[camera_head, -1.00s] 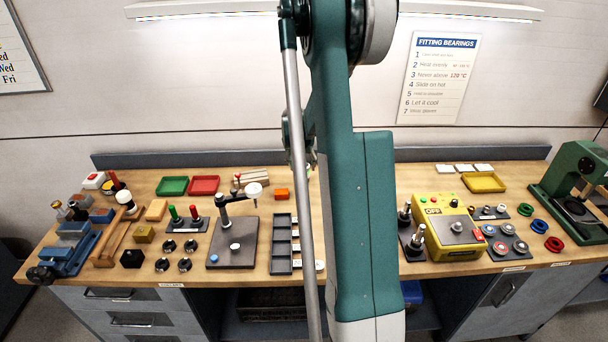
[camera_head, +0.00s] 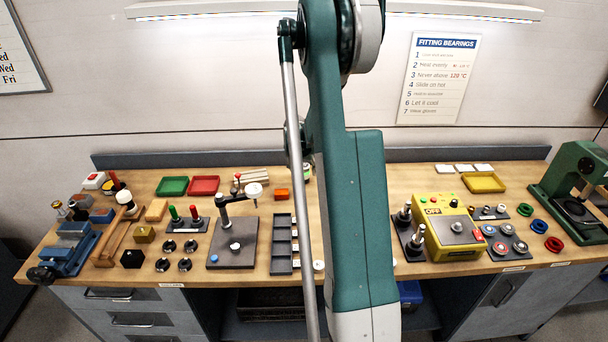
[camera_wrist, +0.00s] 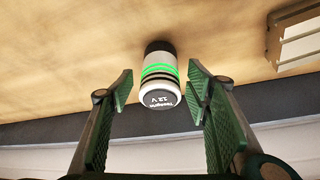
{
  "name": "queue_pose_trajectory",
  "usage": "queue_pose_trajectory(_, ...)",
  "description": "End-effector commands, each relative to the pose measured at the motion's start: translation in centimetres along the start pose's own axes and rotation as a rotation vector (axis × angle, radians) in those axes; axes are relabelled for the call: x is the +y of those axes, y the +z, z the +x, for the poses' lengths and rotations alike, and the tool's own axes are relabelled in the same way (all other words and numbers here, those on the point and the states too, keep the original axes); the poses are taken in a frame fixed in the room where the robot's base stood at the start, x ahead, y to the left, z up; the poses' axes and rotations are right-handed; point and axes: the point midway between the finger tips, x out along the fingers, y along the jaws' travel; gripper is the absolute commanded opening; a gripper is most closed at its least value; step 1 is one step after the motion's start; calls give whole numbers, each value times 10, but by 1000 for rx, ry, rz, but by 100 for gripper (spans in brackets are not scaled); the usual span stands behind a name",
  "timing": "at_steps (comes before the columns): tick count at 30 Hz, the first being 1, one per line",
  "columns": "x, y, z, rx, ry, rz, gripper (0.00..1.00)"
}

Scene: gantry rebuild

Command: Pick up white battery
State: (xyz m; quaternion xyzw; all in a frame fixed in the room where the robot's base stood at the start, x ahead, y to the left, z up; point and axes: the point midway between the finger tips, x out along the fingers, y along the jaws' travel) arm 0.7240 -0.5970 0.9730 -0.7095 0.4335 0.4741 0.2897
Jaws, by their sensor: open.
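A pale slotted block (camera_wrist: 300,38) lies to the right in the wrist view. The bench's dark back ledge (camera_wrist: 50,134) runs behind the battery. In the head view, a dark compartment tray (camera_head: 282,243) and an orange block (camera_head: 282,194) sit left of my arm, and a yellow machine (camera_head: 452,236) sits right.

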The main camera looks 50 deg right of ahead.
Motion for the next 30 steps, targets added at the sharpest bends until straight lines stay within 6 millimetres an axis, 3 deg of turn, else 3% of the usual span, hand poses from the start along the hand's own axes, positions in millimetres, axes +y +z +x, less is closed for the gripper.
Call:
queue_pose_trajectory(19, 0, 0, 2, 0, 0, 0, 48)
queue_pose_trajectory(27, 0, 0, 2, 0, 0, 0, 12)
queue_pose_trajectory(30, 0, 0, 2, 0, 0, 0, 12)
